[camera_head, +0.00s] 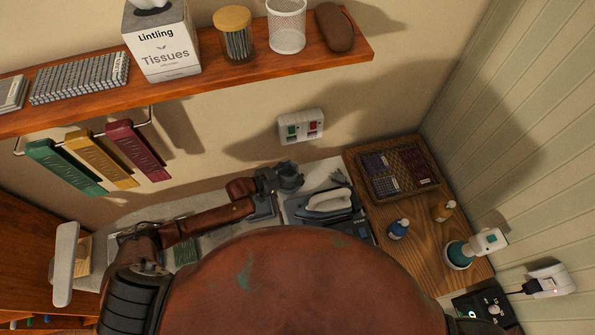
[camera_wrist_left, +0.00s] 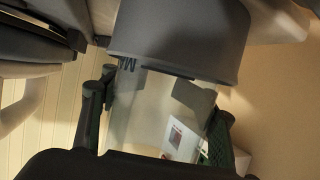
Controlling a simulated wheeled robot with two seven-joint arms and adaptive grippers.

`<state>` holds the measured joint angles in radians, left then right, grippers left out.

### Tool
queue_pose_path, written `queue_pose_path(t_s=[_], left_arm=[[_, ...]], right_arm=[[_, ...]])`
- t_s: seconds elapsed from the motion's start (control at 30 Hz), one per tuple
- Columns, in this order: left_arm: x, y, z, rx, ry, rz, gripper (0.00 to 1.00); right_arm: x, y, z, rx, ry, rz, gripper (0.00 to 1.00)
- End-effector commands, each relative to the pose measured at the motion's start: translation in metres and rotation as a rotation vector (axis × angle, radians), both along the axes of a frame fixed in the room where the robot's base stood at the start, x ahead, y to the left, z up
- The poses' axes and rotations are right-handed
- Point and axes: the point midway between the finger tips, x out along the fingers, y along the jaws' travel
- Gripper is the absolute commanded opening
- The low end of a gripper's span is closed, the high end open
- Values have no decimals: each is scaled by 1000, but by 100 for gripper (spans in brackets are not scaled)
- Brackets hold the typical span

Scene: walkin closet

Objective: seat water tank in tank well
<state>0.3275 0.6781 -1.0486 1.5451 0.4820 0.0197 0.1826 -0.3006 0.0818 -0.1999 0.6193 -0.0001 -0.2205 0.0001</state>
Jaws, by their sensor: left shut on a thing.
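My left gripper (camera_head: 268,184) is over the back of the ironing surface, beside the iron station, and is shut on the water tank. The tank shows as a small dark grey piece (camera_head: 291,176) in the head view. In the left wrist view, the tank has a clear body (camera_wrist_left: 150,112) and a wide dark grey end (camera_wrist_left: 180,40); the gripper fingers (camera_wrist_left: 157,125) lie on both sides of the clear body. The steam station (camera_head: 352,225) stands to the right of the tank with the iron (camera_head: 330,203) on it. I cannot make out the tank well. My right gripper is not in view.
A wooden counter (camera_head: 375,210) on the right holds a divided tray (camera_head: 408,193), a blue bottle (camera_head: 398,229), an amber bottle (camera_head: 443,211) and a teal-filled cup (camera_head: 458,255). A loaded shelf (camera_head: 225,75) overhangs the back. A switch plate (camera_head: 301,127) is on the wall.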

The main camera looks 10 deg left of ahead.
Motion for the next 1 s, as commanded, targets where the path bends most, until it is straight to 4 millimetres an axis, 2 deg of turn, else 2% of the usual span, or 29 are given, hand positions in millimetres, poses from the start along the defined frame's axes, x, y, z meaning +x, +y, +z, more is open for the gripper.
queue_pose_path(t_s=[0.13, 0.97, 1.0], left_arm=[[0, 0, -6, 0, -1, 0, 18], [-2, 2, -14, 6, 8, 1, 18], [-2, 2, -14, 7, 9, 1, 47]], right_arm=[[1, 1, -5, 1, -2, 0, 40], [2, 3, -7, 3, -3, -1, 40], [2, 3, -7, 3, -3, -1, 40]])
